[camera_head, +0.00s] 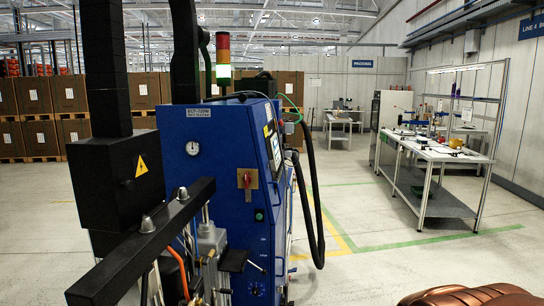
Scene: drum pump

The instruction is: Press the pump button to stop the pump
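The blue pump cabinet (225,190) stands upright left of the middle, with a round gauge (192,148) near its top. A red rotary switch on a yellow plate (246,179) is on its front. A small round green button (259,215) sits below that switch. A control panel with a screen (272,142) is on the cabinet's angled right side, seen edge-on. A stack light (223,58) rises behind, red on top and bright green-white below. My gripper is not in view.
A black beam (140,258) and a black box with a yellow warning sign (118,180) stand in front at left. A black hose (314,200) loops down at the cabinet's right. A workbench (437,152) stands at right. Floor between is clear.

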